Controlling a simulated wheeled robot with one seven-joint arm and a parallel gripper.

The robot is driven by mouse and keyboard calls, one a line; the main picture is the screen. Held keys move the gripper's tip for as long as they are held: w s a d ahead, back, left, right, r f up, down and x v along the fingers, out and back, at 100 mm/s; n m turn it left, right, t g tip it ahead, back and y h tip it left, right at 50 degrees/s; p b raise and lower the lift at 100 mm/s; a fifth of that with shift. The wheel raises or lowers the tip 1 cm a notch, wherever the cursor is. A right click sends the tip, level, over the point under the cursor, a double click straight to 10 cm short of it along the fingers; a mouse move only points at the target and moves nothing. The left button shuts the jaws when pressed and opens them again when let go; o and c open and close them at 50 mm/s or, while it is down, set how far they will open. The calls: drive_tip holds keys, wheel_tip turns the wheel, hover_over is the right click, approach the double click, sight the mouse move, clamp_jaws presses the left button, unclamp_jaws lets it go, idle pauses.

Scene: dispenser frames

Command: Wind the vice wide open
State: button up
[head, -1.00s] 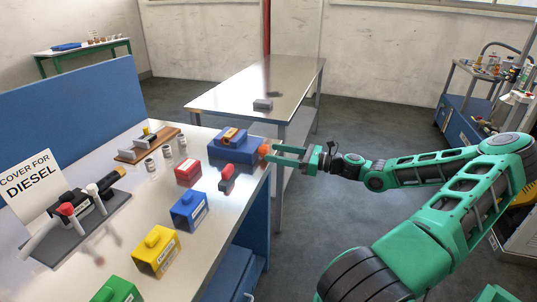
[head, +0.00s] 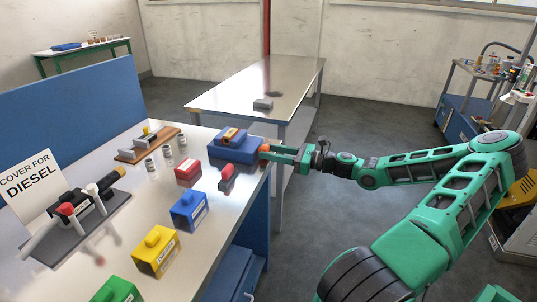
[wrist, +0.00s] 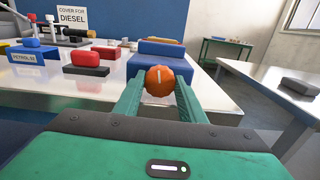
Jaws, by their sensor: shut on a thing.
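The vice is a blue block (head: 240,150) at the bench's right edge, with an orange-brown piece (head: 234,134) on its top. Its orange knob (head: 264,148) faces my arm. In the wrist view the knob (wrist: 159,80) shows a pale mark, upright, on its face, and the blue vice body (wrist: 160,62) is behind it. My gripper (head: 272,150) is shut on the knob; in the wrist view its two green fingers (wrist: 158,92) are on either side of it. The gap between the vice's jaws is hard to make out.
Red (head: 187,173), blue (head: 189,210) and yellow (head: 156,252) blocks stand along the bench. A red-and-dark piece (head: 228,179) lies near the vice. A steel table (head: 225,98) with a grey block (head: 263,104) stands behind. The floor right of the bench is clear.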

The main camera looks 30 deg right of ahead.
drive_tip(key=shift+s+n, duration=0.1)
drive_tip(key=shift+n, duration=2.7)
drive_tip(key=o, duration=1)
drive_tip(key=shift+o, duration=0.2)
drive_tip(key=v, duration=1)
drive_tip(key=shift+s+d, duration=0.25)
drive_tip(key=shift+d, duration=0.05)
